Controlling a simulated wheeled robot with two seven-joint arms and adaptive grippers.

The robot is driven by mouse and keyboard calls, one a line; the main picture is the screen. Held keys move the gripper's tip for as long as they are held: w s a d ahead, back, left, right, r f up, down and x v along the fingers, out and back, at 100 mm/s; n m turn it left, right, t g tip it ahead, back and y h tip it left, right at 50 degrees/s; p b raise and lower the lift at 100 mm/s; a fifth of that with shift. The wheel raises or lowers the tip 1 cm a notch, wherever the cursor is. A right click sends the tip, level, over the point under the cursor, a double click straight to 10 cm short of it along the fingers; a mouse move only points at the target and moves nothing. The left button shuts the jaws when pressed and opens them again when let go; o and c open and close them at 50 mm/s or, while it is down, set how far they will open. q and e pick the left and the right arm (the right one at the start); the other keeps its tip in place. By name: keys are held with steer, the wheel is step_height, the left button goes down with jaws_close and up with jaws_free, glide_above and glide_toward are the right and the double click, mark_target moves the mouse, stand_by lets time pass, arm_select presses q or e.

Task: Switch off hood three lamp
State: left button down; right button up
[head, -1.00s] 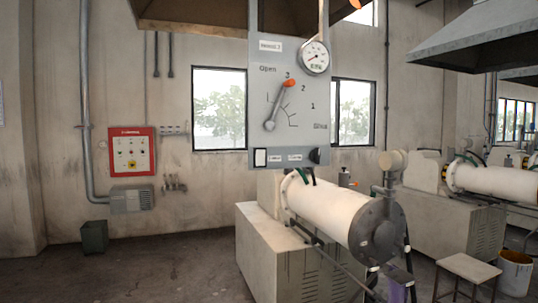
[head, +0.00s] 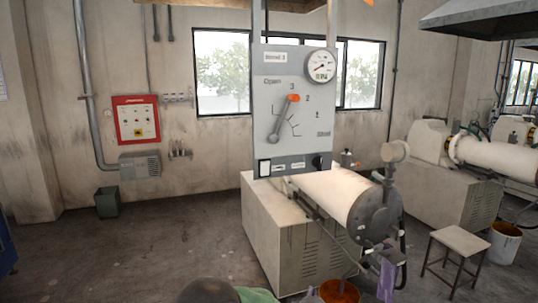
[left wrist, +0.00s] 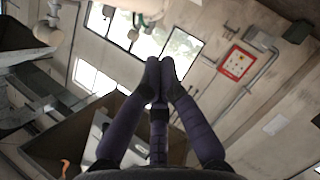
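The grey hood control panel (head: 293,85) hangs above the white mill in the head view, its label ending in 3. At the panel's lower edge are a white rocker switch (head: 264,168), small labels, and a black knob (head: 319,162). The labels are too small to read. In the left wrist view my left gripper (left wrist: 160,66) has its purple fingers together at the tips, with nothing seen between them. It is apart from the panel.
A white mill cylinder (head: 330,193) on a beige cabinet (head: 275,225) stands below the panel. A stool (head: 458,240), a white bucket (head: 504,243) and an orange bucket (head: 339,292) are on the floor. A red box (head: 137,120) is on the wall.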

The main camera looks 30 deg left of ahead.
mark_target(266, 163)
arm_select(q)
steer(key=s+a+r+n+y+p, duration=0.1)
steer(key=a+r+n+y+p, duration=0.1)
steer(key=r, duration=1)
steer(key=s+a+r+n+g+y+p, duration=0.1)
steer(key=a+r+n+y+p, duration=0.2)
steer(key=r, duration=0.9)
steer(key=s+a+r+n+y+p, duration=0.2)
steer(key=r+n, duration=0.5)
steer(key=r, duration=0.5)
steer(key=shift+a+n+g+y+p, duration=0.3)
steer(key=shift+a+y+p, duration=0.25)
steer(key=shift+y+p, duration=0.55)
arm_select(e)
step_height(266, 163, up, 11)
arm_select(q)
steer(key=shift+w, duration=0.1)
steer(key=p+x, duration=0.4)
steer(key=x, duration=0.9)
steer(key=shift+w+a+r+p, duration=0.1)
steer(key=shift+w+a+p, duration=0.15)
steer(key=shift+p, duration=0.05)
steer(key=shift+a, duration=0.1)
arm_select(e)
step_height(266, 163, up, 5)
steer(key=shift+f, duration=0.15)
